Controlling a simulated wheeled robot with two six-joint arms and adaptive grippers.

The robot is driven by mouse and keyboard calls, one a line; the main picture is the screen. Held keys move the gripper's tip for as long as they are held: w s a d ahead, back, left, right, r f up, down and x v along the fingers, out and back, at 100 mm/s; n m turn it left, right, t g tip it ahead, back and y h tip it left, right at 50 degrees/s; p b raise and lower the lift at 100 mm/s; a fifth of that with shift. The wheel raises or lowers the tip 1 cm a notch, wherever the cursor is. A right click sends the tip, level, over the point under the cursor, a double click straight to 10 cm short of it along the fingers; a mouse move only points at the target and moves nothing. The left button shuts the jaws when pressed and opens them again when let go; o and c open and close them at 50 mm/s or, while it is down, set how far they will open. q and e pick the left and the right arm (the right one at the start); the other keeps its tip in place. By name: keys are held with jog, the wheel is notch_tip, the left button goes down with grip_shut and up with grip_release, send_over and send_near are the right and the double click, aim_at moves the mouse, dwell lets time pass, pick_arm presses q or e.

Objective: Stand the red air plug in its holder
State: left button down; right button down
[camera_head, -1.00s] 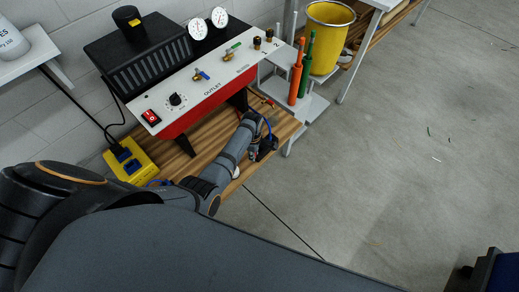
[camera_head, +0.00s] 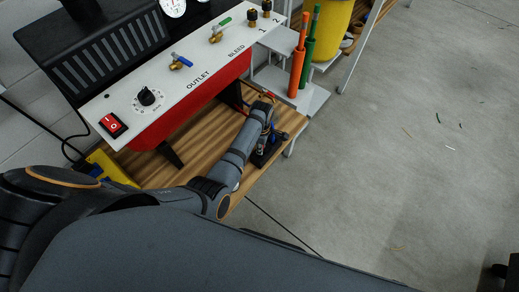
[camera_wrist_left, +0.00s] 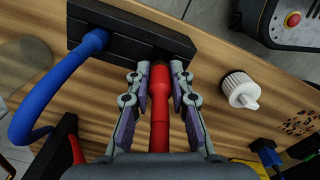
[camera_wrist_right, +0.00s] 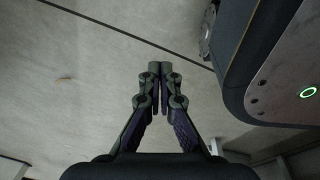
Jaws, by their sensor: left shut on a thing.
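In the left wrist view the red air plug (camera_wrist_left: 160,108) lies between the fingers of my left gripper (camera_wrist_left: 158,92), which is shut on it. Its front end meets the near edge of the black holder block (camera_wrist_left: 120,38), at the right part; I cannot tell whether it sits in a socket. A blue plug with a blue hose (camera_wrist_left: 62,82) is at the left part of the same block. In the head view my left gripper (camera_head: 259,148) is low over the bench beside the holder, with the plug mostly hidden. My right gripper (camera_wrist_right: 160,80) is shut and empty over the floor.
The red pneumatic box (camera_head: 195,105) with white panel stands behind my left arm on the wooden bench (camera_head: 205,150). A white knurled cap (camera_wrist_left: 240,90) is right of the plug. Orange (camera_head: 297,72) and green (camera_head: 308,45) tubes stand beyond the bench.

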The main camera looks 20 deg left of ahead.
pick_arm(q)
jog(key=shift+f, duration=0.55)
jog(key=shift+s+r, duration=0.1)
jog(key=shift+r, duration=0.15)
jog(key=shift+f+b, duration=0.3)
jog(key=shift+f, duration=0.35)
jog(key=c, duration=1.2)
grip_release()
pick_arm(e)
jog(key=shift+w+a+f, duration=0.1)
jog(key=shift+w+a, duration=0.05)
jog(key=shift+w, duration=0.3)
jog(key=shift+w+a+f, duration=0.1)
jog(key=shift+w, duration=0.35)
jog(key=shift+r, duration=0.1)
